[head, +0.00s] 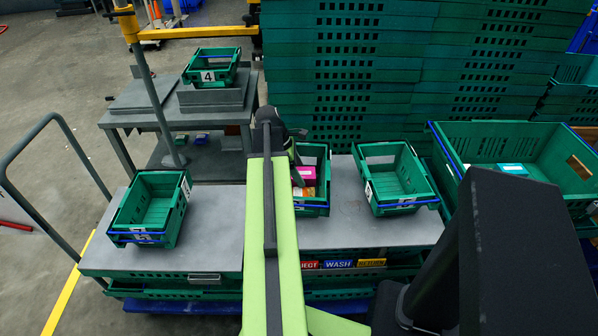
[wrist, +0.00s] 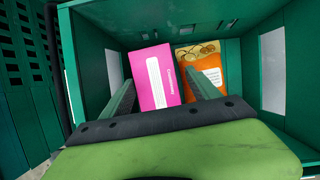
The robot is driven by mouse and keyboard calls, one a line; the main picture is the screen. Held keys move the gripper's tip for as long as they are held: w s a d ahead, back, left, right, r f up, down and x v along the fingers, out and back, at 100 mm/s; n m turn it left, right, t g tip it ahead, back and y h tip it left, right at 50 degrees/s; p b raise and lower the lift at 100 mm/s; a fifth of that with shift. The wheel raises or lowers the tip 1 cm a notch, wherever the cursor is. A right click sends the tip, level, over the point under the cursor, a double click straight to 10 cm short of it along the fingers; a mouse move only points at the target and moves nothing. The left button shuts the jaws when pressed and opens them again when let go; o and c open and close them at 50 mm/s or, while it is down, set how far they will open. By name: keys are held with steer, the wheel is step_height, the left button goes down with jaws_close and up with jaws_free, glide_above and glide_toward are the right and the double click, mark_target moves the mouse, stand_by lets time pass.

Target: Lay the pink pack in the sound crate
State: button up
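The pink pack (wrist: 155,75) lies in a green crate (head: 316,210), left of an orange and yellow pack (wrist: 203,65). In the head view the pink pack (head: 307,174) is partly hidden by my arm. My gripper (wrist: 162,80) is open over this crate, one finger on each side of the pink pack in the wrist view. I cannot tell whether the fingers touch it. An empty green crate (head: 398,205) stands to the right on the grey bench, another empty one (head: 150,236) to the left. I cannot tell which crate is the sound one.
A crate labelled 4 (head: 208,77) stands on a table at the back left. A large green crate (head: 520,135) at the right holds teal items. Stacked green crates (head: 345,70) form a wall behind. A yellow post (head: 128,25) stands at the left. The bench (head: 215,245) has bare room.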

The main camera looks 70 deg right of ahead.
steer(key=shift+r+p, duration=0.45)
steer(key=shift+p, duration=0.1)
steer(key=p+v, duration=1.1)
steer(key=v, duration=0.1)
steer(key=shift+w+a, duration=0.1)
steer(key=w+a+f+m+t, duration=0.1)
steer(key=w+a+m+t, duration=0.15)
steer(key=w+a, duration=2.3)
steer(key=w+a+m+t, duration=0.1)
steer(key=w+a, duration=0.1)
steer(key=a, duration=1.3)
steer(key=w+a+y, duration=0.1)
steer(key=w+a, duration=0.2)
steer(key=a, duration=1.3)
steer(key=shift+f+m+t+y, duration=0.3)
steer(key=shift+m+t, duration=0.05)
